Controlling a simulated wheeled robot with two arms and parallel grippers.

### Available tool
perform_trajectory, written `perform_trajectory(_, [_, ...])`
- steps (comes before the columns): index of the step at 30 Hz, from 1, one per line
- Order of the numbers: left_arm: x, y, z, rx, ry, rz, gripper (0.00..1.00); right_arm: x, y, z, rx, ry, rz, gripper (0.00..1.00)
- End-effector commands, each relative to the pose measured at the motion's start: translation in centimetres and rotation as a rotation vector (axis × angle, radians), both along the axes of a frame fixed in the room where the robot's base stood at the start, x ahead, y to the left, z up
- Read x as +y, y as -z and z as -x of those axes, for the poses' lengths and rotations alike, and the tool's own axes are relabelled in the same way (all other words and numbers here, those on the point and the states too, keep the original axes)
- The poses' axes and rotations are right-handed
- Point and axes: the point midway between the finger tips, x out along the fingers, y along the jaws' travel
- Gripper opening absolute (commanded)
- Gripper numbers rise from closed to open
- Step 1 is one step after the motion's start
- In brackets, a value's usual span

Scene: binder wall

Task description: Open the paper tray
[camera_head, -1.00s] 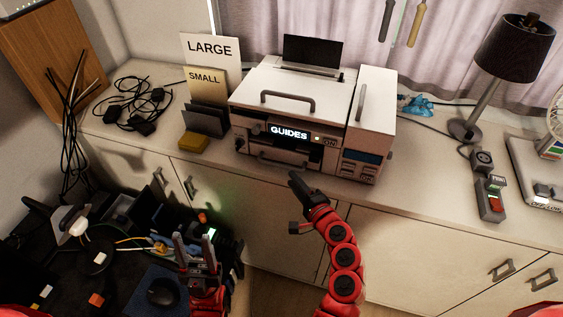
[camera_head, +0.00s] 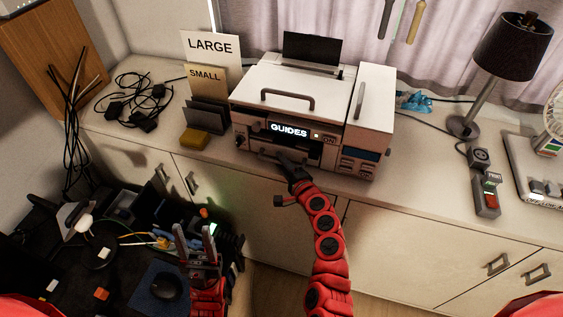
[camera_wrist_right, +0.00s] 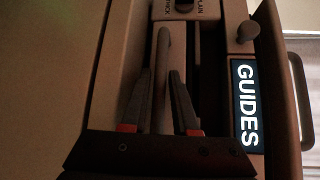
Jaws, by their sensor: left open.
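The white printer (camera_head: 330,105) stands on the cabinet top, its lit display (camera_head: 289,128) reading GUIDES. The paper tray (camera_head: 262,151) is low on its front, below the display, and looks closed. Its bar handle (camera_wrist_right: 163,75) shows in the right wrist view. My right gripper (camera_head: 284,156) is at this handle; in the wrist view its fingers (camera_wrist_right: 160,78) stand apart, one on each side of the bar. I see no clear grip on it. My left gripper (camera_head: 195,240) is open and empty, low at the left, away from the printer.
Black cables (camera_head: 135,100) lie further left. A lamp (camera_head: 505,60) and a switch box (camera_head: 487,195) are at the right. The counter strip before the printer is narrow.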

Motion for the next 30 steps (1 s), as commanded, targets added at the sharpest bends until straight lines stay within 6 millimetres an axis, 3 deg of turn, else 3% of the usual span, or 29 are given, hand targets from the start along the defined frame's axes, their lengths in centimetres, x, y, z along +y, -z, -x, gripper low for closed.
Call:
perform_trajectory(1, [0.0,0.0,0.01,0.0,0.0,0.0,0.5,-0.01,0.0,0.0,0.0,0.0,0.0,0.17])
perform_trajectory(4, [0.0,0.0,0.0,0.0,0.0,0.0,0.5,-0.01,0.0,0.0,0.0,0.0,0.0,0.0])
perform_trajectory(30, [0.0,0.0,0.0,0.0,0.0,0.0,0.5,-0.03,-0.02,0.0,0.0,0.001,0.0,0.0])
